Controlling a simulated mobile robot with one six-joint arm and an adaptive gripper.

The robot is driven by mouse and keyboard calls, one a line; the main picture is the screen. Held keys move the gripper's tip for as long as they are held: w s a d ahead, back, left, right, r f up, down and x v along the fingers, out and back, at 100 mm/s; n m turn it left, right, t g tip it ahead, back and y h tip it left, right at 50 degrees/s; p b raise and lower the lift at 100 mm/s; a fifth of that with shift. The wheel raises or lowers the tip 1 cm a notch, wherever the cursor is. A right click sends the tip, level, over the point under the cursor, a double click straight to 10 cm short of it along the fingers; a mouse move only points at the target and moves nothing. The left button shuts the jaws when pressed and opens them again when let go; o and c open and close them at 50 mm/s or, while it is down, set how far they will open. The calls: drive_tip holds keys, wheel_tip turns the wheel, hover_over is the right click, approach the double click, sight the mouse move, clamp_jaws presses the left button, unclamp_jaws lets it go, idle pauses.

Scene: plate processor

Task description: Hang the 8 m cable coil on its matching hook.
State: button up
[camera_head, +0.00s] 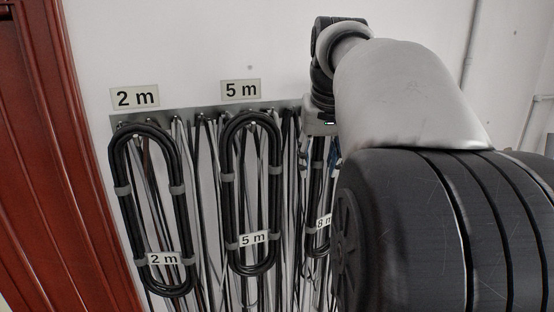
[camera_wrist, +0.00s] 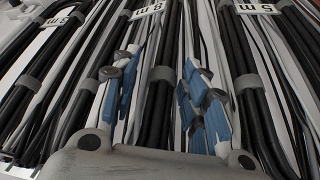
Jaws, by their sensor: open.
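The 8 m cable coil (camera_head: 318,242) hangs upright against the rack at the right, with a white 8 m tag near its bottom. My arm hides part of it. In the wrist view its tag (camera_wrist: 149,8) shows upside down at the top. My gripper (camera_wrist: 162,92) is open, with blue finger pads apart. A black cable strand with a grey strap (camera_wrist: 162,73) runs between or behind the fingers; contact cannot be told. In the head view my gripper (camera_head: 320,150) is in front of the coil's upper part. The coil's top, its hook and any sign above it are hidden.
The 2 m coil (camera_head: 122,205) and 5 m coil (camera_head: 228,190) hang to the left, under 2 m (camera_head: 135,97) and 5 m (camera_head: 240,89) signs. Many thin loose cables hang around them. A red-brown door frame (camera_head: 75,170) stands at left.

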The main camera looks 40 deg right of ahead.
idle(0.3)
drive_tip(key=v, duration=1.2)
drive_tip(key=shift+w, duration=0.1)
drive_tip(key=a+f+n+t+b, duration=0.1)
drive_tip(key=a+f+n+b, duration=0.1)
drive_tip(key=a+f+b, duration=0.7)
drive_tip(key=a+f+n+b, duration=0.3)
drive_tip(key=a+f+b, duration=0.25)
drive_tip(key=f, duration=0.55)
drive_tip(key=s+a+f+y+b, duration=0.1)
drive_tip(key=s+a+f+b, duration=0.2)
drive_tip(key=f, duration=1)
drive_tip(key=s+a+f+n+y+b, duration=0.1)
drive_tip(key=s+a+f+b, duration=0.3)
drive_tip(key=f, duration=0.9)
drive_tip(key=s+a+f+n+y+b, duration=0.1)
drive_tip(key=s+a+f+b, duration=0.3)
drive_tip(key=f, duration=0.9)
drive_tip(key=a+b, duration=0.1)
drive_tip(key=b, duration=0.2)
drive_tip(key=shift+s+a+f, duration=0.2)
drive_tip(key=shift+a+f, duration=0.15)
